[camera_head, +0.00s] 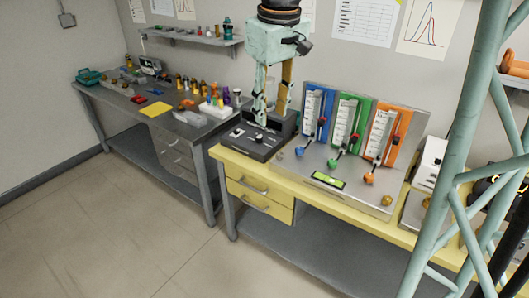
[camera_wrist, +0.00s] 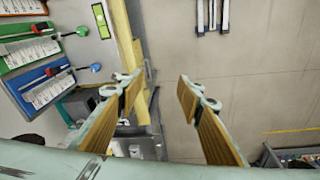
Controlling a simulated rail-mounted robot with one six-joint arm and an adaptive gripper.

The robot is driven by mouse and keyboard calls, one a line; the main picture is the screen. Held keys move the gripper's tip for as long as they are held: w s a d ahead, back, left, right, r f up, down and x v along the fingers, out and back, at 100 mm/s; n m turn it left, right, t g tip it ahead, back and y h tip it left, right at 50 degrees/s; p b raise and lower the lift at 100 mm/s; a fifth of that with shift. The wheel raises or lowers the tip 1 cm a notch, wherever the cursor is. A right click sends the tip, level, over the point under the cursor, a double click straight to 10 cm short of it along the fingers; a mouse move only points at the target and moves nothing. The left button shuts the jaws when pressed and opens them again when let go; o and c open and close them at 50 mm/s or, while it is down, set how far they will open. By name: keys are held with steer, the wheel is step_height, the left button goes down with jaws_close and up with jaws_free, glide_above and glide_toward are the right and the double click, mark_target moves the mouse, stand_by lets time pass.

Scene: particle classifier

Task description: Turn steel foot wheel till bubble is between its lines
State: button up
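The steel instrument panel (camera_head: 300,166) stands on the yellow bench and carries a yellow-green bubble vial (camera_head: 328,180) in a dark frame near its front edge. The vial also shows at the top of the wrist view (camera_wrist: 101,20). The bubble and its lines are too small to read. I cannot clearly pick out the steel foot wheel in either view.
Blue (camera_head: 318,115), green (camera_head: 347,128) and orange (camera_head: 381,136) flow meters with knobs rise from the panel. A dark control box (camera_head: 252,143) sits close below my gripper. A brass knob (camera_head: 387,200) is at the panel's right. A grey bench (camera_head: 116,100) with bottles stands left; floor in front is clear.

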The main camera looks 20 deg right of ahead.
steer(key=w+d+f+n+g+p, duration=0.1)
steer(key=w+d+f+p, duration=0.1)
steer(key=w+d+f, duration=0.35)
steer(key=w+d+f+p, duration=0.2)
steer(key=w, duration=0.6)
steer(key=n+g+p, duration=0.1)
steer(key=n+p, duration=0.1)
steer(key=p, duration=0.2)
glide_above(280, 153)
step_height(280, 153, down, 14)
steer(key=shift+f, duration=6.85)
steer(key=c, duration=0.8)
